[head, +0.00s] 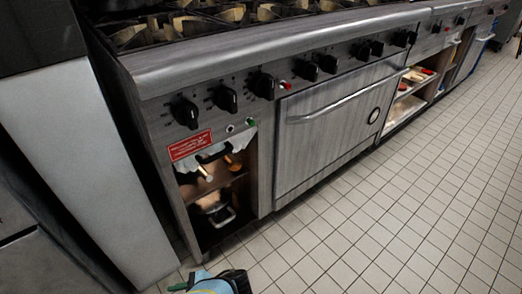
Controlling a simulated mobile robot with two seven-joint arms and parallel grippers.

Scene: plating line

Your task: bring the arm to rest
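Neither of my grippers can be made out in the head view, and no arm clearly shows. A light-blue and black object with a green end (212,284) is cut off by the bottom edge. I cannot tell what it is, or what it rests on.
A steel range (200,80) with black knobs and burner grates runs along the back. Its oven door (335,125) is shut. An open cubby (215,190) holds dark cookware. Open shelves (410,95) stand farther right. A pale panel (85,165) is at left. The tiled floor (400,220) is clear at right.

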